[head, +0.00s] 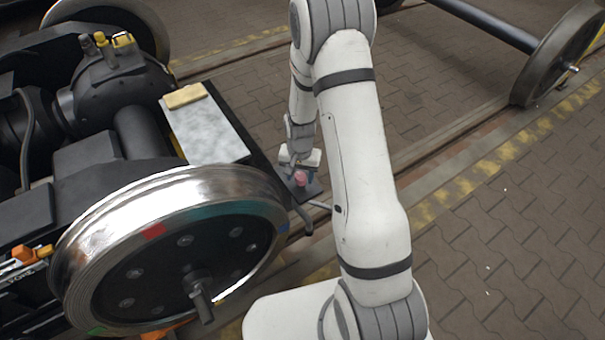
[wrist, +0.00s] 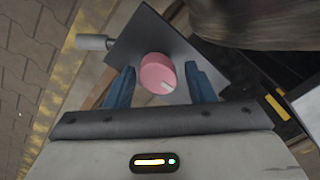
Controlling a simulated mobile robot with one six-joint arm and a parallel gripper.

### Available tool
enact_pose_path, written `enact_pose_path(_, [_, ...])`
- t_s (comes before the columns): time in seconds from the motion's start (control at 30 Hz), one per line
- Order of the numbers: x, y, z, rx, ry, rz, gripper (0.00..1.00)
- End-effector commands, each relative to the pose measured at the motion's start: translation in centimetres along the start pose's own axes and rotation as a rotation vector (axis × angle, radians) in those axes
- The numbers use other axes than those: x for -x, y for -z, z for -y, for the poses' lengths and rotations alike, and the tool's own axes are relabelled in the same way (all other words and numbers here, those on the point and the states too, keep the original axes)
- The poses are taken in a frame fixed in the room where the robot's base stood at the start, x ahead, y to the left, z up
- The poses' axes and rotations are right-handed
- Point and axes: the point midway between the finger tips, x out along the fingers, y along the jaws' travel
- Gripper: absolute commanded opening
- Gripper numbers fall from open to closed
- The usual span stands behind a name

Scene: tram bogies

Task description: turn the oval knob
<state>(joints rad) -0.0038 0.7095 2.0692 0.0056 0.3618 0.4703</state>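The knob (wrist: 157,73) is pink with a pale mark on its face, and it sits on a dark plate (wrist: 150,36). In the head view the knob (head: 300,177) shows small, just below my gripper (head: 298,168). In the wrist view my gripper (wrist: 161,88) has its two blue fingers apart, one on each side of the knob's near part. Gaps show between the fingers and the knob, so it is not gripped. Whether the fingertips are level with the knob cannot be told.
A grey lever (wrist: 95,42) sticks out from the plate's edge. A large steel wheel (head: 170,245) stands close left of my arm. A grey-topped box (head: 205,128) with a tan block (head: 185,96) lies behind it. Paved floor (head: 500,240) is free at right.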

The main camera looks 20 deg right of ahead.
Motion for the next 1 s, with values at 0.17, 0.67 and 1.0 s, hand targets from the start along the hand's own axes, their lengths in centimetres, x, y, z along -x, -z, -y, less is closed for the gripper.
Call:
enact_pose_path(0.17, [0.01,0.01,-0.01,0.000,0.000,0.000,0.34])
enact_pose_path(0.67, [0.04,0.13,-0.21,0.020,0.000,-0.001,0.14])
enact_pose_path(1.0, [0.04,-0.01,-0.16,0.215,-0.003,0.002,0.14])
